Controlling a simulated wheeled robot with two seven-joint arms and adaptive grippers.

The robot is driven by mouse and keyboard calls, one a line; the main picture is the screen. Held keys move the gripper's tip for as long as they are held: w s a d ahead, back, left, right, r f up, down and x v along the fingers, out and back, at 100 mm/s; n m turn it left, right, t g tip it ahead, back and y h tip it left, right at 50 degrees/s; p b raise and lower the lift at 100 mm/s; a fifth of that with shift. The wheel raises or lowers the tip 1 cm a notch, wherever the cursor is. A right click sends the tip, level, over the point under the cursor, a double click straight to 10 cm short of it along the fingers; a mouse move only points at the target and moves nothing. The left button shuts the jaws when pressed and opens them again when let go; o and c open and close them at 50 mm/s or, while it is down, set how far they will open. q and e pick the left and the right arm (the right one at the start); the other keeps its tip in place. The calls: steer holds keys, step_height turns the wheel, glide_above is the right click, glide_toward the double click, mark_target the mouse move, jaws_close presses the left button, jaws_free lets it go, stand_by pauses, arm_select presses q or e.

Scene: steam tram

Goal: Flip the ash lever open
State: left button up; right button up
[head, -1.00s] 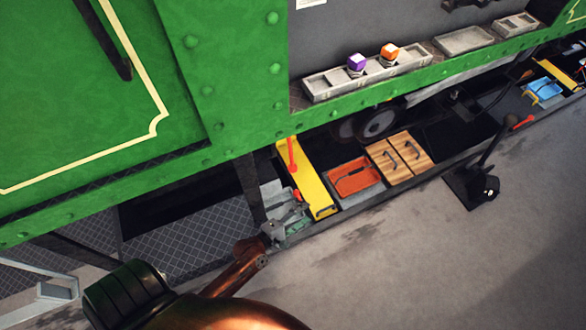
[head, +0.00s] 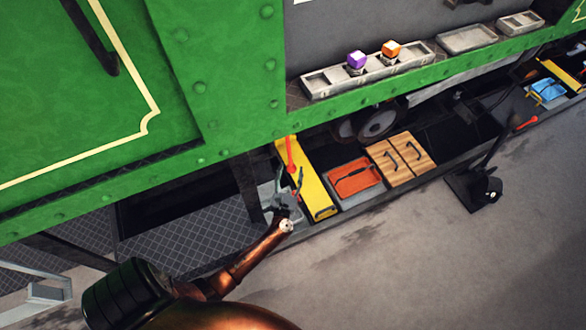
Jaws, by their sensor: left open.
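A red lever (head: 291,152) stands at the upper end of a yellow plate (head: 318,200) below the green tram side. I take it to be the ash lever, though no label can be read. My left gripper (head: 292,186) is open and empty, just below the red lever and beside the left edge of the yellow plate. A small gap shows between its fingers and the lever. The gripper partly hides a grey part behind it. My right gripper is out of view.
An orange tray (head: 356,180) and wooden lids with dark handles (head: 402,158) lie right of the yellow plate. A black floor lever (head: 474,188) stands further right. The green tram wall (head: 225,90) overhangs above. Grey floor in front is clear.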

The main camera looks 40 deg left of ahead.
arm_select(q)
steer(key=shift+w+a, duration=0.35)
steer(key=shift+w, duration=0.25)
steer(key=shift+c, duration=0.5)
jaws_close()
